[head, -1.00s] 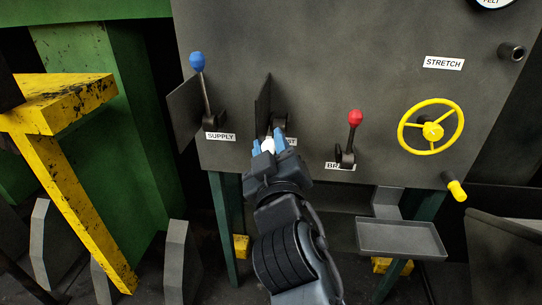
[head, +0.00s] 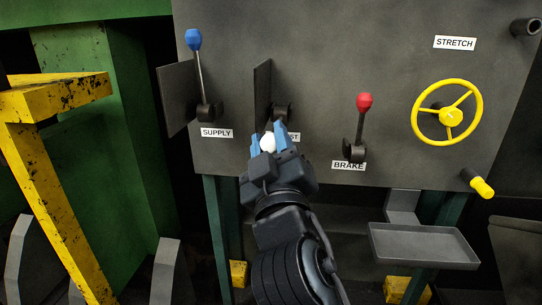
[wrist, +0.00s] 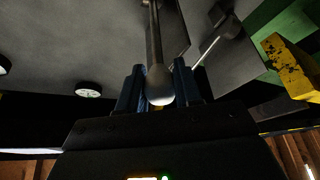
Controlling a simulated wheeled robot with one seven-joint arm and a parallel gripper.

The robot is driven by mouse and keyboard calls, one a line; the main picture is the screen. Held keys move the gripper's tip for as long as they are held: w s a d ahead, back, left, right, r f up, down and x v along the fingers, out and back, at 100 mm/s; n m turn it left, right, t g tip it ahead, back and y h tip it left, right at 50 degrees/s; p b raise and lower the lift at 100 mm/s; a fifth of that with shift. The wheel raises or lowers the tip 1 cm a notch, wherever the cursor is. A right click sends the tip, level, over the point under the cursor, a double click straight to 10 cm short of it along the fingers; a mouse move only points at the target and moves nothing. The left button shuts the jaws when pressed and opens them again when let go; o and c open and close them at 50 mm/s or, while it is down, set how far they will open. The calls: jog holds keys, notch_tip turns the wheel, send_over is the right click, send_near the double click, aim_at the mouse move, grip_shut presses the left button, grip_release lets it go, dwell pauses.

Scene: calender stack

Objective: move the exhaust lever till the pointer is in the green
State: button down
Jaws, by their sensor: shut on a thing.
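The exhaust lever has a white knob (head: 268,143) and a dark pivot (head: 282,112) on the grey panel. It points down and out towards me. My gripper (head: 268,146) is shut on the white knob, with one blue finger on each side. In the wrist view the lever's knob (wrist: 159,86) sits between the fingers, and its rod runs up to the panel. The exhaust label (head: 294,137) is partly hidden by my gripper. A small round gauge (wrist: 88,90) shows in the wrist view, too small for its pointer or any green to be read.
The blue-knobbed supply lever (head: 194,40) stands left and the red-knobbed brake lever (head: 365,101) right, both upright. Dark guard plates (head: 262,90) stand out beside the supply and exhaust levers. A yellow handwheel (head: 447,118) and a tray (head: 424,246) are further right. A yellow post (head: 50,180) is left.

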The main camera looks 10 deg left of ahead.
jog(key=shift+a+f, duration=0.1)
jog(key=shift+f, duration=0.05)
jog(key=c, duration=0.8)
grip_release()
jog(key=shift+s, duration=0.1)
jog(key=b+v, duration=0.1)
jog(key=v, duration=0.6)
jog(key=shift+s+f, duration=0.2)
jog(key=shift+s, duration=0.1)
